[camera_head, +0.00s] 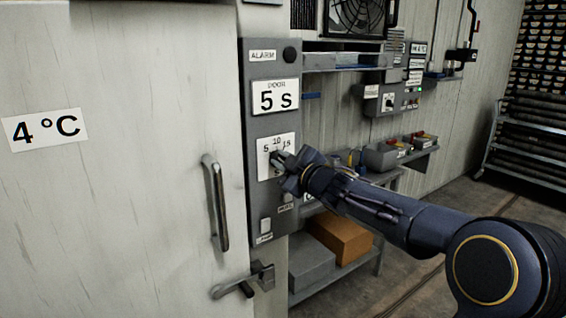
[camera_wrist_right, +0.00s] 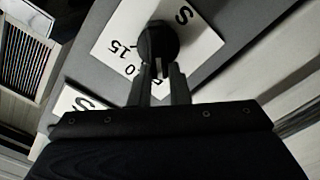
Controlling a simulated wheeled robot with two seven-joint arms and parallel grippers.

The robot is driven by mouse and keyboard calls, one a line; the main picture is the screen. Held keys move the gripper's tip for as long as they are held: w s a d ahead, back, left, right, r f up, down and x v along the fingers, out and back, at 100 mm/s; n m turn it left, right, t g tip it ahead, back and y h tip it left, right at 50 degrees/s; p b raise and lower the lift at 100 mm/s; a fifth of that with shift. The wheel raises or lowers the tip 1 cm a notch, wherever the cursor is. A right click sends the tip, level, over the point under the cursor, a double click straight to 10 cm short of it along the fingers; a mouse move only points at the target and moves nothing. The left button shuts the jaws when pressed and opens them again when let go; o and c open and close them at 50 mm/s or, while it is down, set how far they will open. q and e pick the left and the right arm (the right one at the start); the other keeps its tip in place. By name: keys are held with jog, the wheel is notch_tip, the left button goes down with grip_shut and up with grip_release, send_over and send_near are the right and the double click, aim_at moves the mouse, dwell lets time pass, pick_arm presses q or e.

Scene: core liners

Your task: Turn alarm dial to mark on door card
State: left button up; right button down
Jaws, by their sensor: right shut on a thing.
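The alarm dial is a dark round knob (camera_wrist_right: 158,42) on a white scale plate (camera_head: 264,146) marked with numbers including 5, 10 and 15. The plate is on the grey alarm panel (camera_head: 259,205). My right gripper (camera_head: 281,160) is at the dial, and its fingers (camera_wrist_right: 160,75) are shut on the knob in the right wrist view. The gripper hides most of the dial in the head view, and I cannot tell where its pointer stands. The card (camera_head: 275,96) above reads "DOOR 5 s". My left gripper is not in view.
The pale door (camera_head: 110,220) at the left has a "4 °C" label, a long vertical handle (camera_head: 216,203) and a lower lever (camera_head: 240,283). Right of the panel are shelves with a control box (camera_head: 392,97), a brown box (camera_head: 340,238) and a grey box (camera_head: 310,262).

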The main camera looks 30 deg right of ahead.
jog(key=shift+f, duration=0.1)
jog(key=c, duration=1.4)
grip_release()
jog(key=shift+o, duration=0.2)
jog(key=shift+s, duration=0.15)
jog(key=s, duration=0.7)
jog(key=shift+s+d, duration=0.25)
jog(key=shift+d, duration=0.05)
